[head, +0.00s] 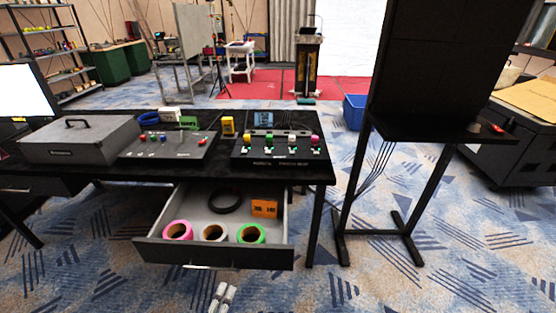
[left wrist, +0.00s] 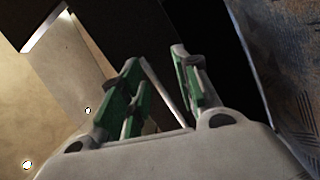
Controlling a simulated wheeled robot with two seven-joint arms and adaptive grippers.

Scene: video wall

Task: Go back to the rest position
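My left gripper (head: 222,296) shows at the bottom edge of the head view, in front of the open drawer (head: 215,252) and apart from it. In the left wrist view its two green-padded fingers (left wrist: 158,85) stand apart with nothing held between them. My right gripper is not in the head view.
The drawer under the black desk (head: 222,171) is pulled out and holds a pink roll (head: 178,231), a white roll (head: 214,233), a green roll (head: 251,234), a black ring (head: 226,202) and an orange box (head: 264,208). A grey case (head: 80,143) and control panels stand on the desk. A black screen stand (head: 345,215) is to the right. Carpet between is clear.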

